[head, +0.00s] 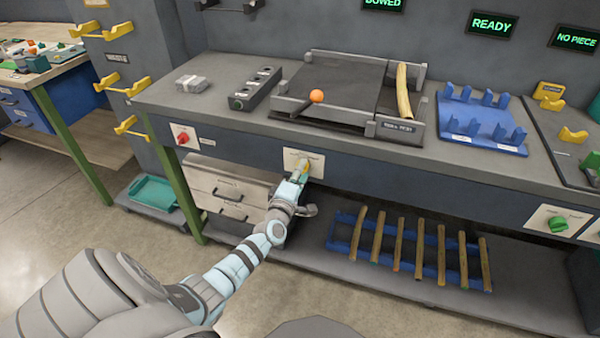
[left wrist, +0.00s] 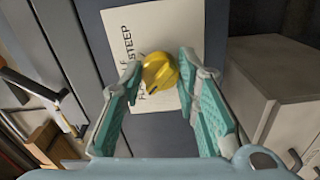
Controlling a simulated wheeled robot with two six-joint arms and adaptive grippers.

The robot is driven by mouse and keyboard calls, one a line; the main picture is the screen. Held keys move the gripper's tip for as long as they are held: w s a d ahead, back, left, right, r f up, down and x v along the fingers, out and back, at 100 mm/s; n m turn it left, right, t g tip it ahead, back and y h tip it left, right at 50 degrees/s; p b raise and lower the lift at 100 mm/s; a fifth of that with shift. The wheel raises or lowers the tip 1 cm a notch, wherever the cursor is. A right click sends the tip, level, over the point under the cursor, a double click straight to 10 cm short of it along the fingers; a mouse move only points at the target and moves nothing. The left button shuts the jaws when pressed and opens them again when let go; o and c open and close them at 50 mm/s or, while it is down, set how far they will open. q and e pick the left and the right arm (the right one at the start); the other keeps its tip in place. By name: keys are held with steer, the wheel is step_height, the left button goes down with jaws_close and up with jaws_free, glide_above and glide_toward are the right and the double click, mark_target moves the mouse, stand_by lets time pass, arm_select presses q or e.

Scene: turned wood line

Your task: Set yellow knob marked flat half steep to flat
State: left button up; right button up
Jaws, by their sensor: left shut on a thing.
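The yellow knob (head: 307,163) sits on a white label plate (head: 290,158) on the front panel of the workbench. In the left wrist view the knob (left wrist: 160,70) is round, with a dark pointer mark on its lower edge, on the side of a partly covered word that starts with F. The word STEEP shows above it on the plate (left wrist: 150,25). My left gripper (head: 301,173) is at the knob, with its teal fingers (left wrist: 161,66) on either side, shut on it. The middle word is mostly hidden by a finger. My right gripper is not in view.
A red knob (head: 183,138) is on the panel to the left and a green knob (head: 558,223) is far right. A drawer unit (head: 215,187) stands below, left of my arm. A blue rack (head: 343,217) of turned wood pieces lies on the lower shelf.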

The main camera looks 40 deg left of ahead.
arm_select(q)
steer(key=shift+f, duration=0.1)
stand_by(0.4)
steer(key=o, duration=1.2)
steer(key=shift+c, duration=0.2)
steer(key=shift+s, duration=0.1)
steer(key=v, duration=1.1)
steer(key=shift+s+d, duration=0.2)
steer(key=shift+s, duration=0.15)
